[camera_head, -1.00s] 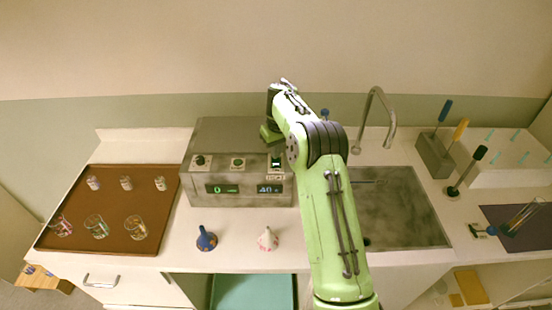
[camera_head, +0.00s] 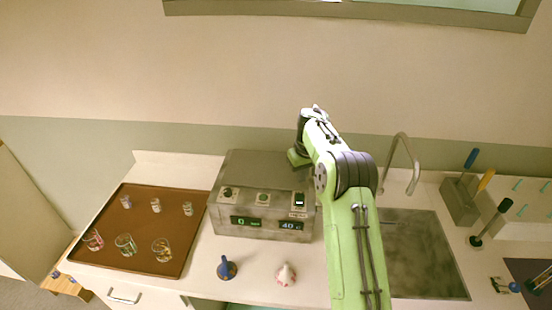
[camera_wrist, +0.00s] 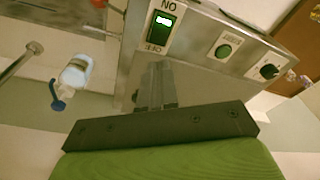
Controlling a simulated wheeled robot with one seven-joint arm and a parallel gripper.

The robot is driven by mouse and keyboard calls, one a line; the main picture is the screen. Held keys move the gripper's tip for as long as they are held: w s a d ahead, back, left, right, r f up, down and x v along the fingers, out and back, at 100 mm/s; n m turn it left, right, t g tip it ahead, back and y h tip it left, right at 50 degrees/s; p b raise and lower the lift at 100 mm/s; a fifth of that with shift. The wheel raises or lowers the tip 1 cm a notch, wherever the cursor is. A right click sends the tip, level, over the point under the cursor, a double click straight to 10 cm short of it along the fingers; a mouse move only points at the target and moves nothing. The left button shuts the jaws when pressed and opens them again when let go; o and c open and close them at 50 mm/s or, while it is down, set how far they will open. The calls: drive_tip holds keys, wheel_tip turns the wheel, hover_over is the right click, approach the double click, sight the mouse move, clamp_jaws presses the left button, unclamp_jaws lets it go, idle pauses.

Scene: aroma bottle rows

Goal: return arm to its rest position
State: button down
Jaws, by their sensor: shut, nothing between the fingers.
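My arm (camera_head: 350,220) reaches up and over the right side of a grey metal machine (camera_head: 240,175) on the counter. In the head view the green end of my gripper (camera_head: 299,157) shows at the machine's top right edge, and its fingers are hidden. In the wrist view my gripper's fingers (camera_wrist: 155,85) are together with nothing between them. They appear in front of the machine's panel, below a lit green rocker switch (camera_wrist: 161,26); I cannot tell whether they touch it.
A brown tray (camera_head: 150,215) with several small jars and glass beakers lies left. A sink (camera_head: 420,255) with a tap is right. A blue-capped bottle (camera_wrist: 75,72) shows in the wrist view.

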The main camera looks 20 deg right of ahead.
drive_tip(key=s+a+r+t+h+b, duration=0.15)
drive_tip(key=s+a+r+b, duration=0.45)
drive_tip(key=s+r, duration=0.8)
drive_tip(key=s+a+f+b, duration=0.1)
drive_tip(key=s+f, duration=0.1)
drive_tip(key=s, duration=0.6)
drive_tip(key=s+a+f+m+t+y+b, duration=0.1)
drive_tip(key=s+a+f, duration=0.1)
drive_tip(key=s, duration=0.6)
drive_tip(key=s+a+f+t+b, duration=0.1)
drive_tip(key=s+f, duration=0.3)
drive_tip(key=s, duration=0.4)
drive_tip(key=shift+s+a, duration=0.2)
drive_tip(key=shift+a, duration=0.55)
drive_tip(key=shift+s, duration=0.1)
